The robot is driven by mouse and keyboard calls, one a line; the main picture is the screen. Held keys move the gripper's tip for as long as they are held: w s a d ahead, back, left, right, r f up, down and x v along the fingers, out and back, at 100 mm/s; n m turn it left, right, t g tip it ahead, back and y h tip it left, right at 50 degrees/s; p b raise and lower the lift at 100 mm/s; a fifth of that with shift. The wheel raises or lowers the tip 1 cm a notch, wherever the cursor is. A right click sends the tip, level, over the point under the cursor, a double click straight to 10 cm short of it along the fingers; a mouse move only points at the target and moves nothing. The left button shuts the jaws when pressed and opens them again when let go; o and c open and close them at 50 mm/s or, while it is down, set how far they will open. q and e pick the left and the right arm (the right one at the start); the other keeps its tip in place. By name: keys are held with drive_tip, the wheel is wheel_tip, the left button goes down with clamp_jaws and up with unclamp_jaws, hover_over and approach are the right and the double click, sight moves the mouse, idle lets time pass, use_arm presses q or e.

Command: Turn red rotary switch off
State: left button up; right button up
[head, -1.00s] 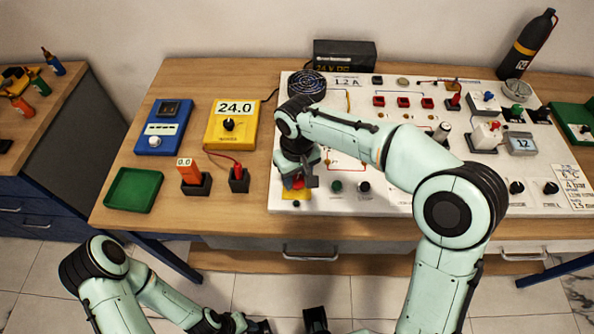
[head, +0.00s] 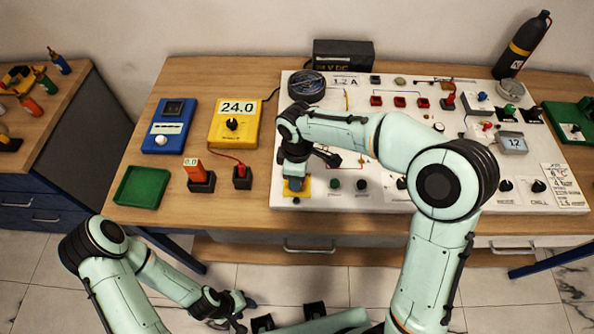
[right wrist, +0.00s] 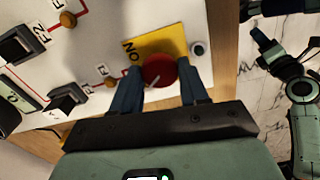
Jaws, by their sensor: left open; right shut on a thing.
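The red rotary switch (right wrist: 158,70) is a round red knob with a pale pointer mark, on a yellow plate (right wrist: 160,42) lettered "ON". My right gripper (right wrist: 160,88) has its two blue fingers on either side of the knob, shut on it. In the right wrist view the pointer mark slants to the lower left. In the head view my right gripper (head: 296,186) reaches down over the yellow plate (head: 306,186) at the panel's front left, and hides the knob. My left gripper (head: 243,313) is open and empty, low in front of the bench.
The white panel (head: 380,200) carries several switches, sockets and small knobs. Left of it on the wooden bench are a yellow meter (head: 233,124), a blue box (head: 169,125), a green tray (head: 143,187) and an orange probe (head: 195,172) in its holder. A black bottle (head: 524,45) stands behind right.

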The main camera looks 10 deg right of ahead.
use_arm(q)
drive_tip(key=shift+w+r, duration=0.25)
drive_tip(key=shift+r, duration=0.15)
use_arm(e)
drive_tip(key=shift+n, duration=0.7)
drive_tip(key=o, duration=1)
drive_tip(key=shift+o, duration=0.2)
use_arm(q)
drive_tip(key=shift+w+r+p, duration=1)
drive_tip(key=shift+r+p, duration=0.1)
drive_tip(key=shift+r, duration=0.05)
use_arm(e)
wheel_tip(320, 180, up, 13)
drive_tip(key=shift+r, duration=0.2)
